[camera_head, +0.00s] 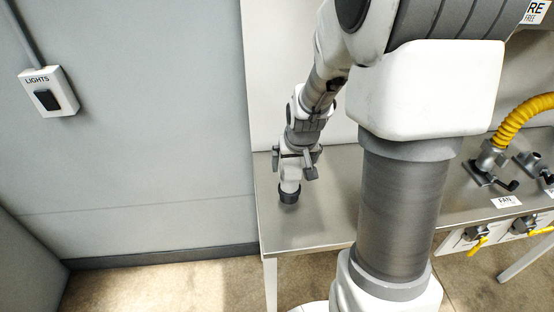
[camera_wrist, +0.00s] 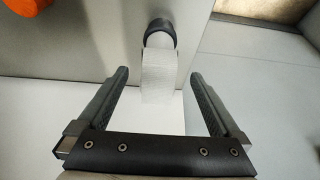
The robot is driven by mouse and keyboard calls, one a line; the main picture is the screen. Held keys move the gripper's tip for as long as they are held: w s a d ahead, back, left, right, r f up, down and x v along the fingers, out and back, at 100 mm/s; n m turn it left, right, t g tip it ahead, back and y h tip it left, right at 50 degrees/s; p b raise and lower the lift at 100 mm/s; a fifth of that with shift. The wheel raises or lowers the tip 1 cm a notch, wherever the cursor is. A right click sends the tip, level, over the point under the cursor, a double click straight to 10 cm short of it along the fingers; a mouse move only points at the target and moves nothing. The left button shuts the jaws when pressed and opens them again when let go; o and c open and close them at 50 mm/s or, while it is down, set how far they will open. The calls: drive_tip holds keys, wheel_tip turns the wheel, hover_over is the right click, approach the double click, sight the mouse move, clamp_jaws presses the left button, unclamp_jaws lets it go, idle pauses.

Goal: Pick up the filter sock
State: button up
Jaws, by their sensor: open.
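The filter sock appears to be the pale, narrow sleeve with a dark collar at one end. In the wrist view the sock (camera_wrist: 158,68) runs from its dark collar at the top down between my fingers. In the head view the sock (camera_head: 290,187) shows below my gripper, with its dark end down at the steel table (camera_head: 310,225). My gripper (camera_wrist: 158,75) is open, with one finger on each side of the sock and a visible gap to each. In the head view my gripper (camera_head: 292,168) is low over the table's left end. My gripper partly hides the sock's upper part there.
A yellow hose (camera_head: 522,115) and metal fittings stand on the table at the right, with yellow-handled valves (camera_head: 478,243) below. A light switch (camera_head: 48,91) is on the left wall. An orange object (camera_wrist: 28,6) shows at the wrist view's top left. The table around the sock is clear.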

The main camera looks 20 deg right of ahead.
sight(290, 177)
drive_tip(key=shift+x, duration=5.35)
drive_tip(key=shift+d, duration=0.1)
clamp_jaws()
drive_tip(key=shift+r, duration=0.1)
drive_tip(key=shift+r, duration=0.5)
drive_tip(key=r, duration=0.3)
drive_tip(key=shift+d+r, duration=0.2)
drive_tip(key=shift+d, duration=0.2)
drive_tip(key=d+r, duration=0.6)
drive_tip(key=d, duration=0.5)
drive_tip(key=shift+r, duration=0.25)
drive_tip(key=shift+w+a, duration=0.1)
